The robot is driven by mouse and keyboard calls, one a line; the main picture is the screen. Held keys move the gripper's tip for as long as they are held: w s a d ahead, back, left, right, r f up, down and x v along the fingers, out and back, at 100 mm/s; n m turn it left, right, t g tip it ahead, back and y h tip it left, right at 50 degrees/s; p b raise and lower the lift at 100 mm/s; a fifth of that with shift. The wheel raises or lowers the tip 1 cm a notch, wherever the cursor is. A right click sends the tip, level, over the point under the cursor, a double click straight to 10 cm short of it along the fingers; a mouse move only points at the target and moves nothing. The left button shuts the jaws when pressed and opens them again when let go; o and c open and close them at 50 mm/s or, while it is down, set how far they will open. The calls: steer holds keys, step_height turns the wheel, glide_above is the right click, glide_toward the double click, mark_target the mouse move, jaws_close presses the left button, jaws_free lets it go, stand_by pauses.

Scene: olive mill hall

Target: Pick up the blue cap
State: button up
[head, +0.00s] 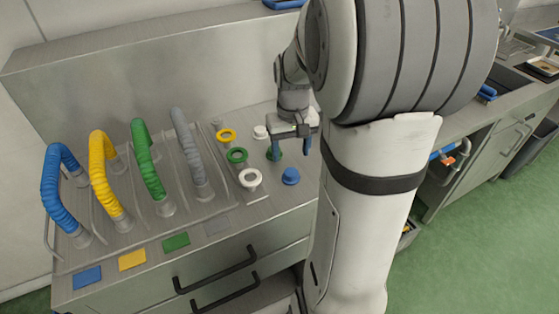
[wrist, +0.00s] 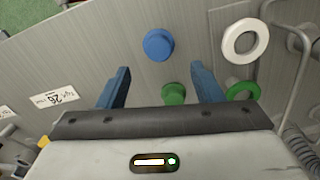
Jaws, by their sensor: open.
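The blue cap (head: 290,176) sits on the steel counter near its front edge, close to my arm. In the wrist view the blue cap (wrist: 158,45) lies beyond the fingertips, between their lines and a little left of the middle. My gripper (head: 293,146) is open and empty above the counter, behind the cap in the head view. Its two blue fingers also show in the wrist view (wrist: 165,77). A green cap (wrist: 174,94) is partly hidden by the gripper body and lies between the fingers in the picture.
A white ring (head: 250,178), a green ring (head: 237,155), a yellow ring (head: 226,135) and a white cap (head: 260,132) stand nearby. Coloured hoses, including a grey one (head: 190,150), rise on the left. Drawer handles (head: 215,267) stick out below the counter.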

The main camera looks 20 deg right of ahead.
mark_target(291, 172)
step_height(291, 172, down, 7)
steer(key=shift+d, duration=0.1)
stand_by(0.3)
steer(key=shift+c, duration=0.3)
steer(key=c, duration=1)
